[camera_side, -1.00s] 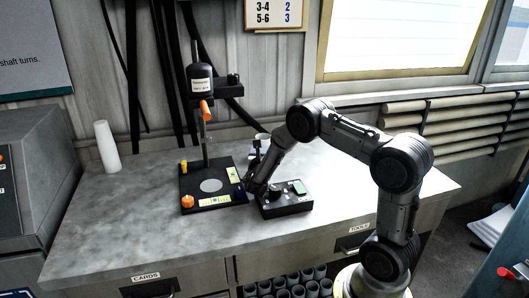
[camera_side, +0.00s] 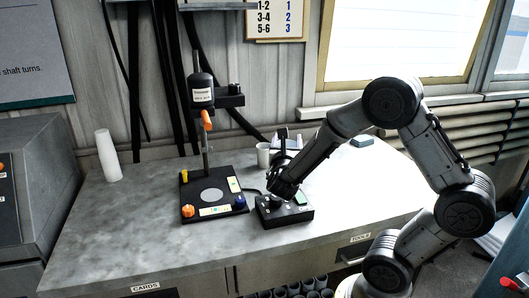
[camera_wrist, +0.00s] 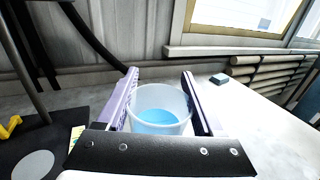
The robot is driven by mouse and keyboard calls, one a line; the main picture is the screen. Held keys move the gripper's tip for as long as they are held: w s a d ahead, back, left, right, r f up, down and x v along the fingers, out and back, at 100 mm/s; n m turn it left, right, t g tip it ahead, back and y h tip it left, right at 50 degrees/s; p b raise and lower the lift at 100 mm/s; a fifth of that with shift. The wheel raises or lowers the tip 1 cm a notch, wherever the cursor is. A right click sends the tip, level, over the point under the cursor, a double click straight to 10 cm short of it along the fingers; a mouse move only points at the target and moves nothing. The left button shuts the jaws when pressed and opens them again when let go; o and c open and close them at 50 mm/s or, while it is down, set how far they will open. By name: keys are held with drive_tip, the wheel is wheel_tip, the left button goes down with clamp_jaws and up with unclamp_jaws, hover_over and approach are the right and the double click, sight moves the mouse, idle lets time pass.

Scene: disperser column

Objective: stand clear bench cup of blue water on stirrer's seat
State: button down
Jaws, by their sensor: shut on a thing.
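The clear cup of blue water (camera_wrist: 160,108) is upright between the two fingers of my gripper (camera_wrist: 160,98) in the wrist view. The gripper is shut on it. The stirrer (camera_side: 202,92) stands on a black base, to the left of my gripper. Its pale round seat (camera_side: 211,196) is bare. The seat also shows in the wrist view (camera_wrist: 34,165), at lower left. The cup's height above the bench is unclear.
A black control box (camera_side: 286,212) sits right of the base. Orange (camera_side: 188,211), blue (camera_side: 240,202) and yellow (camera_side: 184,176) knobs edge the base. A white tapered cup (camera_side: 108,156) stands left; bench between is clear.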

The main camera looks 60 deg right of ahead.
drive_tip(key=w+a+m+g+h, duration=0.1)
drive_tip(key=w+a+m+g, duration=0.15)
drive_tip(key=w+a, duration=0.55)
drive_tip(key=w+a+f+n+t, duration=0.1)
drive_tip(key=w+a+f, duration=0.15)
drive_tip(key=a, duration=0.25)
drive_tip(key=w+a+f+n+t+y, duration=0.1)
drive_tip(key=w+a+f, duration=0.15)
drive_tip(key=a, duration=0.25)
drive_tip(key=w+a+f+n+t, duration=0.1)
drive_tip(key=w+a+f, duration=0.15)
drive_tip(key=a, duration=0.25)
drive_tip(key=shift+f+x, duration=0.65)
drive_tip(key=shift+x, duration=2.2)
drive_tip(key=shift+f+x, duration=0.7)
drive_tip(key=shift+x, duration=2.15)
drive_tip(key=shift+f+x, duration=0.65)
drive_tip(key=shift+x, duration=2.2)
drive_tip(key=shift+s+f, duration=0.1)
unclamp_jaws()
drive_tip(key=shift+f, duration=0.1)
